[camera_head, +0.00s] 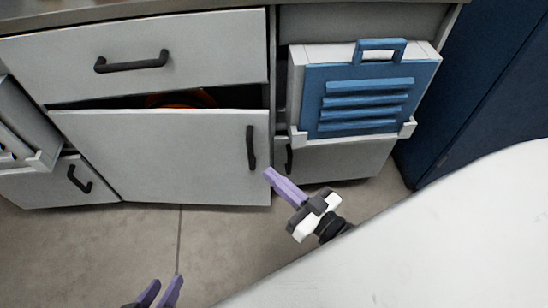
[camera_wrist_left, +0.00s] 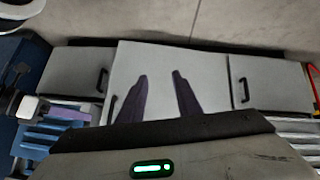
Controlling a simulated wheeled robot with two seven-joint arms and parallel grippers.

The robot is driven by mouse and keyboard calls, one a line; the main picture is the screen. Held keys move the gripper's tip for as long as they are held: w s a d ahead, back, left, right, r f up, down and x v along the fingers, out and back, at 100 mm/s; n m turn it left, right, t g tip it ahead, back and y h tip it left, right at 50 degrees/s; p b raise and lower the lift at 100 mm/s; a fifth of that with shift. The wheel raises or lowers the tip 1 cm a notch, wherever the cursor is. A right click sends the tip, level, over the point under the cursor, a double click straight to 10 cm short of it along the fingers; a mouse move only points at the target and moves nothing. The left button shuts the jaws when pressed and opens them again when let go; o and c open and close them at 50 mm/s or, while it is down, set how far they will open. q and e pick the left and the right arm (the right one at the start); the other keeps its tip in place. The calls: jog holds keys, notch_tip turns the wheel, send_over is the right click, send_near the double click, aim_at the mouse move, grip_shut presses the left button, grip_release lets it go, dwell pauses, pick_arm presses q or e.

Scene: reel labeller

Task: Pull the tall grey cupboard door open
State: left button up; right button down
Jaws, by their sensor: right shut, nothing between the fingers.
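The grey cupboard door (camera_head: 165,155) is below a drawer and stands ajar; a dark gap shows along its top edge. Its black upright handle (camera_head: 251,148) is near its right edge. My right gripper (camera_head: 270,174), with purple fingers, is shut and empty, just right of the handle's lower end; I cannot tell whether it touches the door. My left gripper (camera_head: 160,290) is open and empty at the bottom of the head view, away from the door. In the left wrist view its fingers (camera_wrist_left: 164,85) are apart in front of the door (camera_wrist_left: 150,60).
The drawer (camera_head: 150,55) above is closed. A blue panel (camera_head: 360,95) in a white holder hangs at right, above a small door. Another low door (camera_head: 60,185) is at left. A dark blue cabinet (camera_head: 480,90) stands far right. Floor in front is clear.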

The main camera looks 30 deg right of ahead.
jog(key=y, duration=0.2)
jog(key=m+g+y+b, duration=0.1)
jog(key=m+g+y, duration=0.35)
jog(key=m, duration=0.65)
send_near(267, 148)
notch_tip(267, 148, up, 3)
jog(key=s+a, duration=0.2)
pick_arm(q)
jog(key=shift+w+d+r+m+h+b, duration=0.1)
jog(key=shift+w+d+m+h+b, duration=0.15)
jog(key=shift+d+b, duration=0.45)
jog(key=shift+w+d+r+m+h+b, duration=0.15)
jog(key=shift+w+d+h+b, duration=0.15)
jog(key=shift+d+b, duration=0.4)
pick_arm(e)
jog(key=shift+t, duration=0.25)
jog(key=shift+r+x, duration=0.1)
jog(key=shift+x, duration=2.2)
jog(key=shift+r+x, duration=0.15)
jog(key=shift+x, duration=2.15)
pick_arm(q)
jog(key=shift+s+a+f+g, duration=0.15)
jog(key=shift+s+g, duration=0.05)
jog(key=shift+g, duration=0.1)
